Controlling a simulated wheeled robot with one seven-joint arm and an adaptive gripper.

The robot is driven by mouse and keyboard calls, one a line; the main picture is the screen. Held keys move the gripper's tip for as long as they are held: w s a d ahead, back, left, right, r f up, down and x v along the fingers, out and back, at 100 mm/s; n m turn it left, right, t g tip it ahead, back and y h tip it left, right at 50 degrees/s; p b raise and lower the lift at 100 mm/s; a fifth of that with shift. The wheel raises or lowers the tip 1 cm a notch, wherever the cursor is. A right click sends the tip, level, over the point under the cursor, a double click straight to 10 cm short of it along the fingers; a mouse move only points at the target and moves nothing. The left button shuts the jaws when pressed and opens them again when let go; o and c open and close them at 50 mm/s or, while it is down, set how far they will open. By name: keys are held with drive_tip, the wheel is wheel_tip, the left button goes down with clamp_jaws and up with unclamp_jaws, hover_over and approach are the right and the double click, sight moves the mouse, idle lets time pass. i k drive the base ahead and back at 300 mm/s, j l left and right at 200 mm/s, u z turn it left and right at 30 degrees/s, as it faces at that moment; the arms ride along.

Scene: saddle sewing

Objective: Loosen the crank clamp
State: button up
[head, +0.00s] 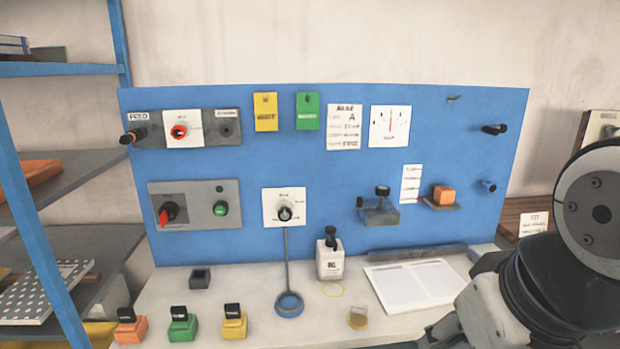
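A grey metal block with a black knob on top (379,208) is mounted low on the blue panel, right of centre. It looks like the crank clamp, but no label on it can be read. The knob stands upright above the block. I cannot tell from this view how tight it is. My arm fills the lower right corner, well apart from the block. The fingers of my gripper do not show.
The blue panel (300,165) carries switches, dials and cards. An orange block (443,195) sits on a small shelf right of the clamp. A blue-framed shelf (40,225) stands left.

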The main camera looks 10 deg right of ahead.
sight(490, 187)
drive_tip(key=z, duration=0.85)
drive_tip(key=i+l+u, duration=0.1)
drive_tip(key=l, duration=0.25)
drive_tip(key=i+l+u, duration=0.15)
drive_tip(key=i+l, duration=0.2)
